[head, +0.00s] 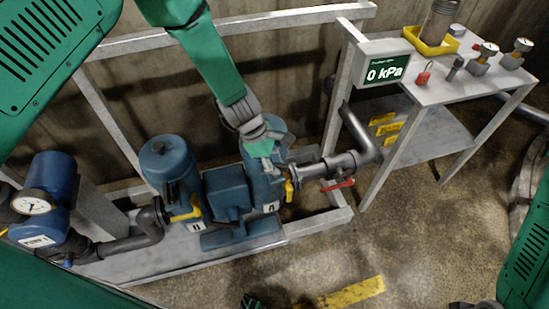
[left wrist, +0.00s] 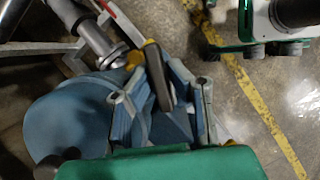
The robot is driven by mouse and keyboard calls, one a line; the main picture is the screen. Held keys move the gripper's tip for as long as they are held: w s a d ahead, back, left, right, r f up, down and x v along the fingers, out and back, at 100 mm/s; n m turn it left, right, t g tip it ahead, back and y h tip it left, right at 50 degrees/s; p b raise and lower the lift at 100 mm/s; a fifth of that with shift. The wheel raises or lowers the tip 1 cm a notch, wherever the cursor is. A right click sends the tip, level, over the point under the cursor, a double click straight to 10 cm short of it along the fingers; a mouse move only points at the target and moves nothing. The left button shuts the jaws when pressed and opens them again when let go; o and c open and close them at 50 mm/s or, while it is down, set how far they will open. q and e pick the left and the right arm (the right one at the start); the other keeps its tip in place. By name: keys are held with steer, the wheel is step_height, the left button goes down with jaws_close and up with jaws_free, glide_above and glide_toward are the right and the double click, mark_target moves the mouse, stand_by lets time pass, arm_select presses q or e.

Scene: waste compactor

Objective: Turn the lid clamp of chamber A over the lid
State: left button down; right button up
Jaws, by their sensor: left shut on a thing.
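The chamber on the right of the blue pair (head: 277,129) carries a white label that I cannot read for certain. My left gripper (head: 268,165) reaches down over its front and hides part of the lid. A yellow clamp end (head: 289,189) shows beside the fingertips. In the left wrist view, the clamp is a dark bar with a yellow end (left wrist: 150,43), and my left gripper (left wrist: 160,100) is shut on it. The blue chamber (left wrist: 65,125) is at the left there. I cannot make out my right gripper.
A second blue chamber (head: 166,165) with a yellow clamp (head: 186,214) stands to the left. A pipe with a red handle (head: 338,184) is right of the gripped clamp. A pressure display (head: 384,72) reads 0 kPa. A side table (head: 440,92) stands at right. Open floor lies in front.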

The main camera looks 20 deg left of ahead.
arm_select(q)
steer(key=shift+w+d+r+m+g, duration=0.1)
steer(key=shift+d+m+g, duration=0.1)
steer(key=shift+m, duration=0.3)
steer(key=shift+w+d+r+m+g, duration=0.1)
steer(key=shift+m+g, duration=0.1)
steer(key=shift+m, duration=0.3)
steer(key=m+g, duration=0.1)
steer(key=m, duration=0.1)
steer(key=shift+f+m+b, duration=0.15)
steer(key=shift+m+b, duration=0.2)
steer(key=shift+m, duration=0.05)
steer(key=m+g+y+b, duration=0.1)
steer(key=m, duration=0.3)
steer(key=shift+s+m+g+y+b, duration=0.1)
steer(key=shift+m+g+y+b, duration=0.45)
steer(key=shift+m, duration=0.95)
steer(key=c, duration=1.5)
jaws_free()
steer(key=shift+s, duration=0.1)
steer(key=shift+c, duration=0.2)
